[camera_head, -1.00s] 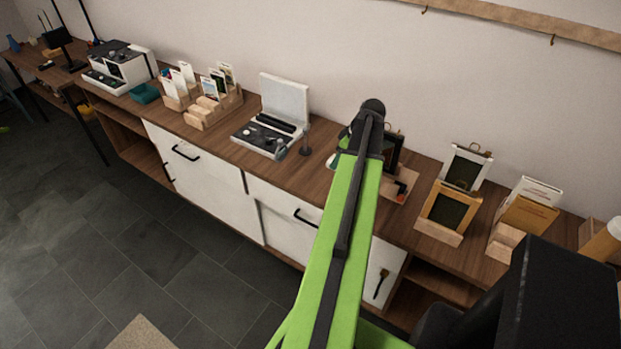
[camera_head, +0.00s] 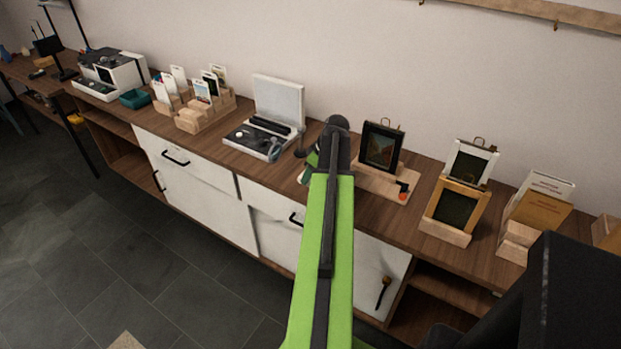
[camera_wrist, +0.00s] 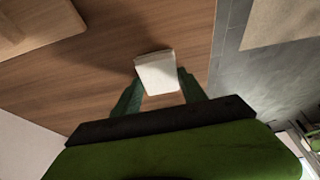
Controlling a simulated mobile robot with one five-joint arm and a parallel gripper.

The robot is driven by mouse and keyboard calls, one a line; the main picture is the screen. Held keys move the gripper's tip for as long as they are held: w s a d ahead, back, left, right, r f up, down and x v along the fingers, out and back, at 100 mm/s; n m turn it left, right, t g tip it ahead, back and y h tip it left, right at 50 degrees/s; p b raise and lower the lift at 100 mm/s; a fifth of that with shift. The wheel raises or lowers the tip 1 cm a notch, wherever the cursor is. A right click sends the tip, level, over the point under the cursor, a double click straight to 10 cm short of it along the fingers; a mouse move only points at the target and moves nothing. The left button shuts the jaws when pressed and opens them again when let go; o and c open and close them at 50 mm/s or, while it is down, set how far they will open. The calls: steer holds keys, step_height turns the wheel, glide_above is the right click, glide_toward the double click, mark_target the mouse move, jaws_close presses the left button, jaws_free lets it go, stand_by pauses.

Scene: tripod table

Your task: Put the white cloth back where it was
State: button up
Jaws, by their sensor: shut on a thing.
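The white cloth (camera_wrist: 156,68) shows in the wrist view as a small pale folded square between the two green fingers of my gripper (camera_wrist: 159,80). My gripper is shut on it. The cloth is over the brown wooden counter top (camera_wrist: 110,45), near its edge with the grey floor. I cannot tell whether it touches the wood. In the head view my green arm hides most of the gripper, beside the white case with the open lid (camera_head: 262,138).
A dark framed picture (camera_head: 381,147) on a wooden stand is right of my arm. Further right are more frames (camera_head: 455,207) and a card holder (camera_head: 530,215). Wooden card racks (camera_head: 193,110) and a white machine (camera_head: 108,75) stand left.

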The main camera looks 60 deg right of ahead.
steer(key=shift+f, duration=0.1)
steer(key=o, duration=1.2)
steer(key=shift+r, duration=0.2)
steer(key=p+v, duration=1.1)
steer(key=v, duration=0.1)
